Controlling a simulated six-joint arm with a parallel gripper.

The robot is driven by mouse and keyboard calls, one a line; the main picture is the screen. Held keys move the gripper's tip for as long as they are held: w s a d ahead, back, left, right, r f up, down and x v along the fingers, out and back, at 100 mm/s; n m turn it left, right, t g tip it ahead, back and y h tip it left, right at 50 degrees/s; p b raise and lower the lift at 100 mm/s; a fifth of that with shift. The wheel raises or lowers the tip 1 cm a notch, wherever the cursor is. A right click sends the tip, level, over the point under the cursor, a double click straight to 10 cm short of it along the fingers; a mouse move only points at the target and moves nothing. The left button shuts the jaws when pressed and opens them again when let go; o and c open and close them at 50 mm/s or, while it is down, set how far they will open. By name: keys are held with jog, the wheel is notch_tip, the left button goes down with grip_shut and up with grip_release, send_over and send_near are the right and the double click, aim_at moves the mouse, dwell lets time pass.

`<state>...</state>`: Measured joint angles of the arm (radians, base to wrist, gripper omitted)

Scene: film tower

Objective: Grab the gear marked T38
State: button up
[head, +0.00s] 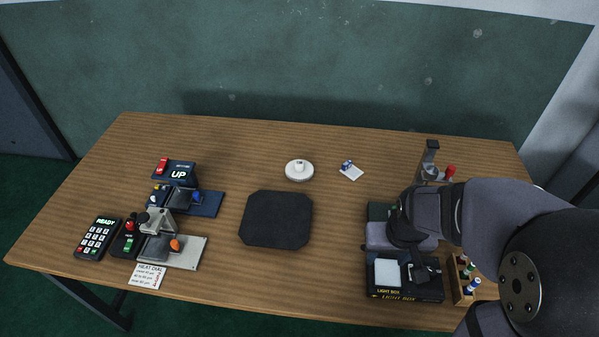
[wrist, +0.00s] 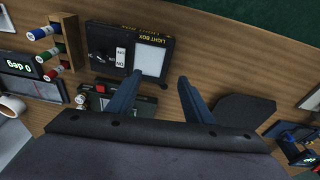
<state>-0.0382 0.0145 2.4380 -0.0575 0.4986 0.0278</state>
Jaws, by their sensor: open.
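No marking T38 is readable in either view. In the head view a round white disc with a raised hub (head: 299,171) lies flat on the table behind the black mat; it may be a gear, but I cannot read any mark on it. My gripper is at the right, above the table by the light box, well apart from the disc. In the wrist view my gripper (wrist: 157,92) has its two blue fingers spread with nothing between them. In the head view its fingertips are hidden or hard to make out.
The light box (head: 386,294) lies at front right, beside a wooden rack of small bottles (wrist: 48,46). The black mat (head: 276,219) is bare at the centre. Devices and a keypad (head: 98,238) stand left.

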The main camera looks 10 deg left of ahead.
jog(key=w+a+f+t+b, duration=0.1)
jog(key=w+a+f+t, duration=0.1)
jog(key=w, duration=0.5)
jog(key=w+a+f+n+t+y+b, duration=0.1)
jog(key=w+a+f+t+b, duration=0.1)
jog(key=w, duration=0.5)
jog(key=w+a+f+n+t+b, duration=0.1)
jog(key=w+a+f, duration=0.1)
jog(key=w+a, duration=0.2)
jog(key=shift+w+a+t+y, duration=0.15)
jog(key=shift+w+t+y, duration=0.25)
jog(key=shift+w, duration=1.45)
jog(key=w+a, duration=0.2)
jog(key=w+a+f+n+t+y+b, duration=0.1)
jog(key=w+a, duration=0.1)
jog(key=w+a+t+y+b, duration=0.1)
jog(key=w+a, duration=0.1)
jog(key=shift+f+n, duration=0.25)
jog(key=shift+n, duration=0.05)
jog(key=n+t+y+b, duration=0.1)
jog(key=t+y, duration=0.1)
send_near(301, 167)
jog(key=shift+w+d+f, duration=0.15)
jog(key=shift+w+f, duration=0.05)
jog(key=shift+w, duration=0.9)
jog(key=shift+w+a+y, duration=0.2)
jog(key=shift+a+y, duration=0.1)
jog(key=shift+a, duration=0.15)
jog(key=shift+x, duration=0.95)
jog(key=shift+w+a+f, duration=0.1)
